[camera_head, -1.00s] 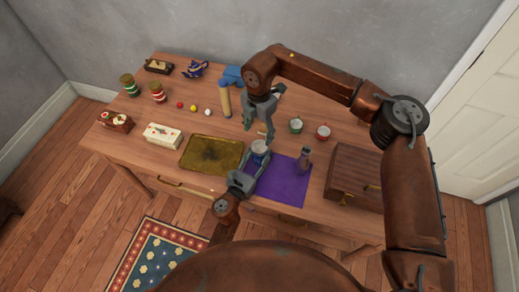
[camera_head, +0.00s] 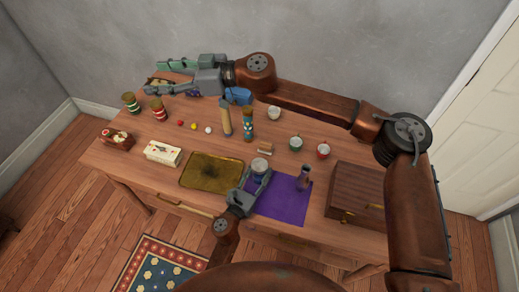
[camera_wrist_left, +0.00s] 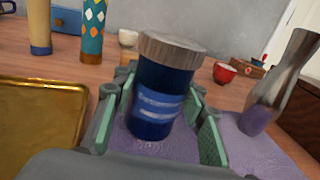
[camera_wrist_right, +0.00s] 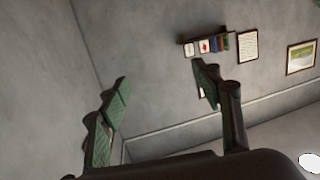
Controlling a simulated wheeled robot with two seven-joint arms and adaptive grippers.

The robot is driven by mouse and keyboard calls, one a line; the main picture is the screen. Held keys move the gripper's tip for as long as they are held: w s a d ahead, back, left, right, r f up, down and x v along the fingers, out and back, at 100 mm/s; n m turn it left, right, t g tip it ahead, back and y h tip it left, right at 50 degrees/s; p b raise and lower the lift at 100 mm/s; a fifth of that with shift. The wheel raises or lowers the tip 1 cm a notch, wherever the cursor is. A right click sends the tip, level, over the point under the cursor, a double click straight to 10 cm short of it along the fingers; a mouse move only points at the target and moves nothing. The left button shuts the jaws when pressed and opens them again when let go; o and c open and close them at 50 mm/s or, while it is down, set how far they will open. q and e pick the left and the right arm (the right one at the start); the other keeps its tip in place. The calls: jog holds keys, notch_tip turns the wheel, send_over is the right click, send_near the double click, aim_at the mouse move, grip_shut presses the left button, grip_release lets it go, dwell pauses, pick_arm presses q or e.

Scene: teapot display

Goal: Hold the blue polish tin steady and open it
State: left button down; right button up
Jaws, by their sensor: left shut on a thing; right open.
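In the left wrist view the tin (camera_wrist_left: 153,103) is dark blue with a lighter blue label. Its grey-brown ribbed lid (camera_wrist_left: 170,50) sits on top. My left gripper (camera_head: 258,180) is shut around the tin's body, with a green-padded finger on either side. My right gripper (camera_head: 172,78) is open at the back left of the table, well away from the tin. In the right wrist view the right gripper (camera_wrist_right: 163,85) has nothing between its fingers.
A gold tray (camera_head: 212,170) lies left of the tin. A metal bottle (camera_head: 304,178) stands on the mat to its right. A wooden drawer box (camera_head: 356,190) is further right. A patterned cylinder (camera_head: 248,124) and several cups stand behind.

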jog(key=w+d+r+m+t+h, duration=0.1)
jog(key=w+d+r+m+t, duration=0.15)
jog(key=w+m+t, duration=0.6)
jog(key=w+d+f+m+h, duration=0.4)
jog(key=w+d+f+m, duration=0.1)
jog(key=w+m, duration=0.2)
jog(key=m+g+h, duration=1)
jog(key=h, duration=0.1)
send_over(260, 165)
jog(key=shift+n, duration=0.25)
jog(key=f, duration=2.6)
jog(key=shift+w+a+f, duration=0.15)
jog(key=shift+w+a, duration=0.1)
jog(key=shift+w, duration=0.15)
jog(key=shift+s+d+f+g, duration=0.15)
jog(key=shift+s+f+g, duration=0.05)
jog(key=shift+s+g, duration=0.1)
jog(key=shift+f, duration=3.85)
jog(key=shift+c, duration=0.4)
